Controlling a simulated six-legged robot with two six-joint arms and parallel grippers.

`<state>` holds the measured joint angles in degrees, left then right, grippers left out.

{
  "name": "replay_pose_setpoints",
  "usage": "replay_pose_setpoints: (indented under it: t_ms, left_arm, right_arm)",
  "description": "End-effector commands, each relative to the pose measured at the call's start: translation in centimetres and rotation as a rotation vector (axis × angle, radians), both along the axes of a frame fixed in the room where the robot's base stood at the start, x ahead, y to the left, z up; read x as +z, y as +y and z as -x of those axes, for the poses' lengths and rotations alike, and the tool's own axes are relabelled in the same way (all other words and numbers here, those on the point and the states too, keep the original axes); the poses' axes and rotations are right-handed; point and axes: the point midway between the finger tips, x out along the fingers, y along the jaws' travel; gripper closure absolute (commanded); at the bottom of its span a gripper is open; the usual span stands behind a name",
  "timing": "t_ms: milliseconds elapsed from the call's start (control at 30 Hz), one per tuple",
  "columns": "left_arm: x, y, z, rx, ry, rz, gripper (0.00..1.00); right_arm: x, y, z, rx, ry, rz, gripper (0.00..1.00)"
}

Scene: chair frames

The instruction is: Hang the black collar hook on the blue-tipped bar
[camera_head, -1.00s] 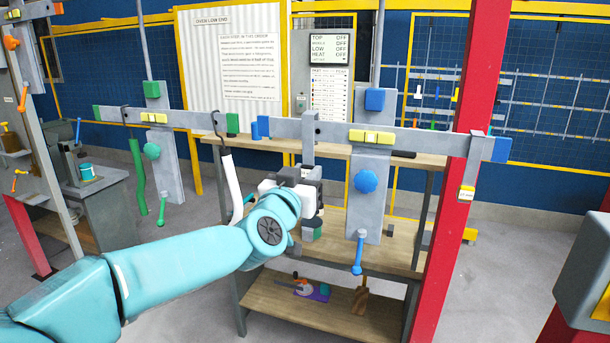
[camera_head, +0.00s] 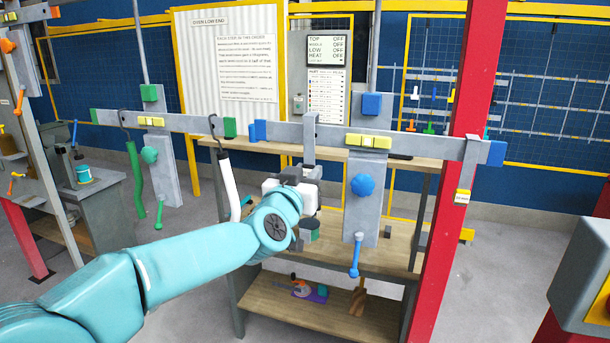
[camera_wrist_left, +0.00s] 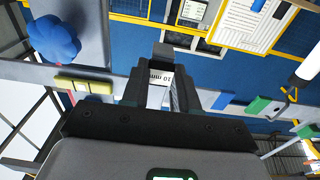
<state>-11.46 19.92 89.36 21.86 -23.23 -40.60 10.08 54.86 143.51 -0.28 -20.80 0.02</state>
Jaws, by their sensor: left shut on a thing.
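The blue-tipped bar (camera_head: 415,145) is a grey horizontal bar with blue ends, a yellow clamp and a blue knob on its post. My left gripper (camera_head: 298,183) is in front of and below its left part, shut on a grey hook piece (camera_head: 310,138). The hook's upper part overlaps the bar and rises slightly above it; I cannot tell whether it rests on it. In the left wrist view a piece labelled 10 mm (camera_wrist_left: 160,78) shows between the jaws. The gripper hides most of the held piece, and no black collar is clear. My right gripper is not seen.
A green-tipped bar (camera_head: 180,122) at the left carries hooks with a green (camera_head: 136,175) and a white (camera_head: 228,185) hanging piece. Another labelled grey hook (camera_head: 467,175) hangs near the blue bar's right end. A red post (camera_head: 455,150) and wooden shelves (camera_head: 290,300) stand close.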

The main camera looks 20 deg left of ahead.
Motion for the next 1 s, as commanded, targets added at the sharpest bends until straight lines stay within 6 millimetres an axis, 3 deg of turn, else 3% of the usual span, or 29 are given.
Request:
replay_pose_setpoints:
  t_ms: [500,1000]
  left_arm:
    - [0.1,0.0,-0.2,0.001,-0.001,0.000,1.00]
    - [0.0,0.0,-1.6,0.001,0.000,0.001,1.00]
  right_arm:
    - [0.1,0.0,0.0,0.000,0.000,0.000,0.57]
    - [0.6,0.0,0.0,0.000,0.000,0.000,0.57]
